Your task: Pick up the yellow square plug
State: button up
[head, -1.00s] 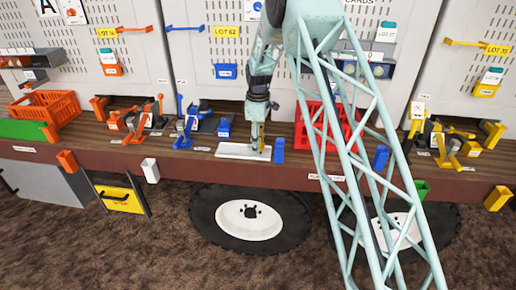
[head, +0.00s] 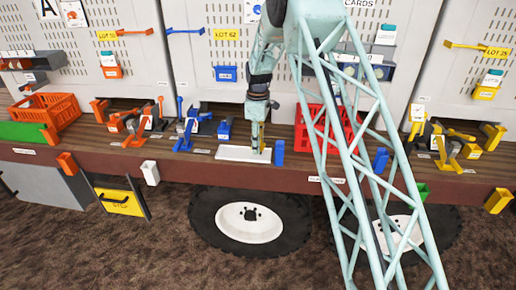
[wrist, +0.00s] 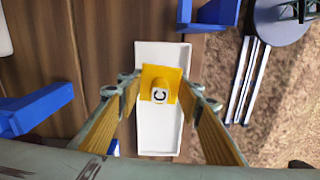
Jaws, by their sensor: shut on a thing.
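The yellow square plug (wrist: 155,74) is a flat yellow square with a short peg marked "C" on top, in the middle of the wrist view. My gripper (wrist: 160,92) is shut on it, with a finger at its left and right sides. The plug is over a long white tray (wrist: 159,140); I cannot tell whether it touches the tray. In the head view my gripper (head: 257,148) points down at the right part of the white tray (head: 232,153). The plug is too small to make out clearly there.
A blue block (head: 279,152) stands just right of the tray, and a blue fixture (head: 187,133) stands to its left. A red crate (head: 313,128) is further right, behind my arm. The shelf's front edge (head: 225,173) runs below the tray.

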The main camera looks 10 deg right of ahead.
jog(key=shift+r+b, duration=0.35)
jog(key=shift+r, duration=3.95)
jog(key=shift+a, duration=0.1)
